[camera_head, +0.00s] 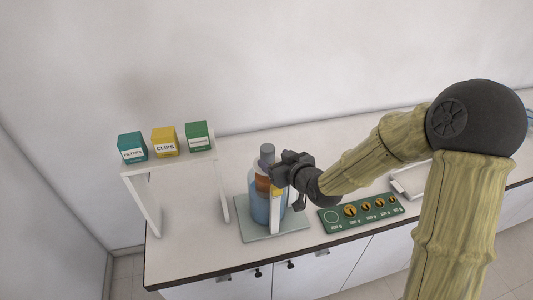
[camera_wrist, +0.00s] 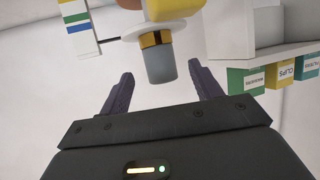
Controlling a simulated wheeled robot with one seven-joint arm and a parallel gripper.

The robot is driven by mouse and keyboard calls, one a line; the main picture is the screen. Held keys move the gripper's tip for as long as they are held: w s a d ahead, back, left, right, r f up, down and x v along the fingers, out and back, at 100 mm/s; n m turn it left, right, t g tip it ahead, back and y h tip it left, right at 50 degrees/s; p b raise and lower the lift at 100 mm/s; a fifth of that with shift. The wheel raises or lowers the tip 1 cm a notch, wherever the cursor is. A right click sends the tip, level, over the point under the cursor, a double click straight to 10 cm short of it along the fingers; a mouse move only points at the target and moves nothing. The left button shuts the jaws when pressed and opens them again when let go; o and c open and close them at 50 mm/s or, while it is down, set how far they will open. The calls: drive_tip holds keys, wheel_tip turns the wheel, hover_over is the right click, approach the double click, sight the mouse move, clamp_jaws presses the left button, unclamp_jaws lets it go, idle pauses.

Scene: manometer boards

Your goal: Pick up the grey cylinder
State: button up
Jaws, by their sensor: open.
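The grey cylinder (camera_head: 267,150) stands at the top of a tall blue vessel (camera_head: 258,207) on the bench. In the wrist view, which looks upside down, the grey cylinder (camera_wrist: 160,68) joins a yellow and dark band beside a white disc (camera_wrist: 148,32). My gripper (camera_head: 278,178) is at the right side of the vessel's top, partly covering it. In the wrist view my gripper (camera_wrist: 167,80) is open, with the cylinder's end showing between its two fingers and a gap on each side. I cannot tell how deep the cylinder lies between them.
The vessel stands on a pale plate (camera_head: 240,236). A white shelf (camera_head: 148,207) at left carries teal, yellow and green boxes (camera_head: 166,142). A green board with round brass pieces (camera_head: 335,226) lies at right, before a white tray (camera_head: 402,190). A striped white card (camera_wrist: 78,28) shows near the cylinder.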

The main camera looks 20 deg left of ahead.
sight(271, 156)
drive_tip(key=shift+w+a+p, duration=0.25)
drive_tip(key=shift+a+p, duration=0.15)
drive_tip(key=shift+p, duration=0.05)
drive_tip(key=shift+p+x, duration=1.2)
drive_tip(key=shift+x, duration=1)
drive_tip(key=shift+f, duration=0.1)
drive_tip(key=shift+c, duration=0.2)
drive_tip(key=c, duration=1.1)
drive_tip(key=shift+c, duration=0.2)
wheel_tip(271, 156, up, 10)
drive_tip(key=b, duration=0.3)
